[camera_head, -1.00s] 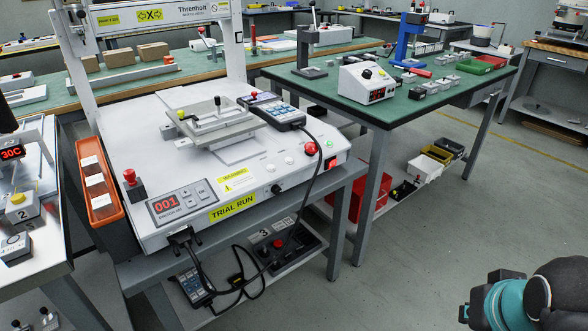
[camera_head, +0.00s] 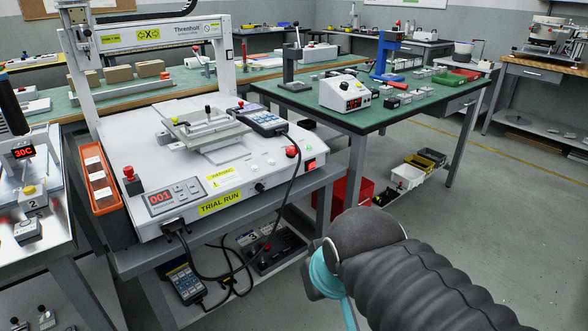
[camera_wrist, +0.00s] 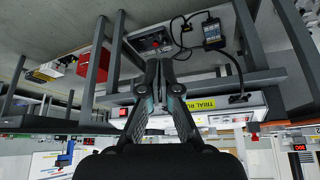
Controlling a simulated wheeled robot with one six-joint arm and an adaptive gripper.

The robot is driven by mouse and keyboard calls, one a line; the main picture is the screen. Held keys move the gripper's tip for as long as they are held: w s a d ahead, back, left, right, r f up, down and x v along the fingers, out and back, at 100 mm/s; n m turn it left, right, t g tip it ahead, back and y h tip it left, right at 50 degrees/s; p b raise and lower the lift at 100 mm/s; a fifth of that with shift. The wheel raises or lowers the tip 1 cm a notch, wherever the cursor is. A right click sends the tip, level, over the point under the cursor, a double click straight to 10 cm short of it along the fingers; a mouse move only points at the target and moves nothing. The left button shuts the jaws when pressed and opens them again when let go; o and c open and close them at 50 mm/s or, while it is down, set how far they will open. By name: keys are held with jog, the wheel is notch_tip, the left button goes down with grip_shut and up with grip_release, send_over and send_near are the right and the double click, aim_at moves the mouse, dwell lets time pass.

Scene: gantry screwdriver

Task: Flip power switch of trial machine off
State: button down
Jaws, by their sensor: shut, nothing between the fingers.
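The trial machine (camera_head: 215,150) is a white gantry unit with a yellow TRIAL RUN label (camera_head: 220,201) on its front face. Its red power switch (camera_head: 311,166) is at the right end of that face, and its setting is too small to read. In the wrist view, which is upside down, the label (camera_wrist: 203,104) shows right of my fingers, and a small red part (camera_wrist: 121,112), probably the switch, shows left of them. My gripper (camera_wrist: 160,64) is shut and empty, apart from the machine. In the head view my arm's dark end hides the fingers.
A red emergency button (camera_head: 292,152) sits above the switch. A cable (camera_head: 290,195) hangs from the pendant (camera_head: 262,122) down the front, right of the label. A lower shelf (camera_head: 225,290) holds another pendant.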

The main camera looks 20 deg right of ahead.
aim_at(312, 165)
jog(key=w+d+m+y+b, duration=0.15)
jog(key=w+m+b, duration=0.35)
jog(key=w, duration=0.6)
jog(key=w+d+f+m+t+b, duration=0.1)
jog(key=w+d+f+m+b, duration=0.1)
jog(key=w+d+m, duration=0.5)
jog(key=w+d+f+m+t+b, duration=0.2)
jog(key=w+d+m+b, duration=0.2)
jog(key=w+d+m, duration=0.4)
jog(key=w+d+y, duration=0.1)
jog(key=w+d, duration=0.5)
jog(key=shift+w+f+m, duration=0.25)
jog(key=shift+m, duration=0.05)
jog(key=shift+w+a, duration=0.1)
jog(key=shift+a, duration=0.05)
jog(key=w+a+p, duration=0.3)
jog(key=w+a, duration=0.1)
jog(key=w, duration=0.3)
jog(key=shift+w, duration=0.3)
